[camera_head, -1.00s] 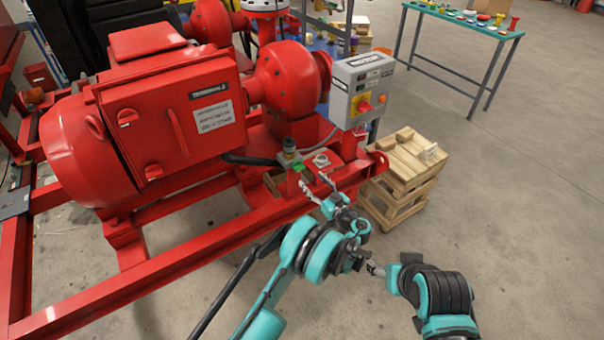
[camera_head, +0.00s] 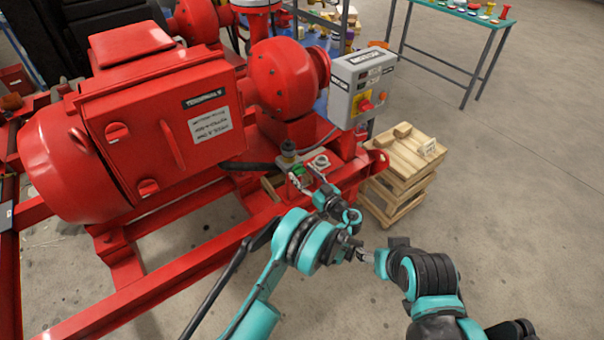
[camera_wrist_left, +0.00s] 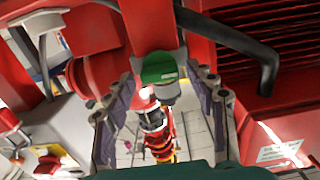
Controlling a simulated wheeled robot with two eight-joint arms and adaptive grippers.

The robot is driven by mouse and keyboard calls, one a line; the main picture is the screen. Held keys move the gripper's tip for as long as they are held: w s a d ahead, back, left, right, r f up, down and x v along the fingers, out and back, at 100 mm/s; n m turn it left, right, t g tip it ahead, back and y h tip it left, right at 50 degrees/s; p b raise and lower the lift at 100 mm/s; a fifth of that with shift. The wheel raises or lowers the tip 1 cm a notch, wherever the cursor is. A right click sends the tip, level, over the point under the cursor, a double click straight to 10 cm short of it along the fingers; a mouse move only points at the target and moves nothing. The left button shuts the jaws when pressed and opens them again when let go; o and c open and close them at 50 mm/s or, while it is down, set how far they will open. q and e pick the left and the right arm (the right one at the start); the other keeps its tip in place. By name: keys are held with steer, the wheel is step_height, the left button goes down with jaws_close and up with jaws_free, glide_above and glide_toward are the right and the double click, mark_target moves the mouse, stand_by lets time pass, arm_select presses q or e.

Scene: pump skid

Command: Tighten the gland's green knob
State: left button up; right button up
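The gland's green knob (camera_head: 299,171) sits on the skid's red frame below the pump, partly hidden by my left gripper in the head view. In the left wrist view the green knob (camera_wrist_left: 158,67) lies between the fingertips, with a grey cylindrical part beside it. My left gripper (camera_head: 307,178) is open at the knob, and in the wrist view its fingers (camera_wrist_left: 160,78) stand on either side with visible gaps. The right arm comes in from the lower right, and its gripper end (camera_head: 366,257) is small and unclear, away from the knob.
A black hose (camera_head: 246,166) runs close to the knob on the left. A grey control box (camera_head: 360,88) with a red switch stands above right. Wooden pallets (camera_head: 405,165) are stacked to the right. Open concrete floor (camera_head: 510,200) lies beyond, with a teal table (camera_head: 470,12) behind.

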arm_select(q)
steer(key=c, duration=0.8)
steer(key=shift+c, duration=0.2)
steer(key=shift+m, duration=0.4)
steer(key=m, duration=0.4)
steer(key=shift+w+m, duration=0.1)
steer(key=shift+m, duration=0.2)
steer(key=m, duration=0.5)
steer(key=shift+d, duration=0.1)
steer(key=m, duration=0.6)
steer(key=shift+w+f+m, duration=0.1)
steer(key=shift+f+m, duration=0.05)
steer(key=shift+m, duration=0.25)
steer(key=m, duration=0.6)
steer(key=shift+f+m, duration=0.1)
steer(key=shift+m, duration=0.2)
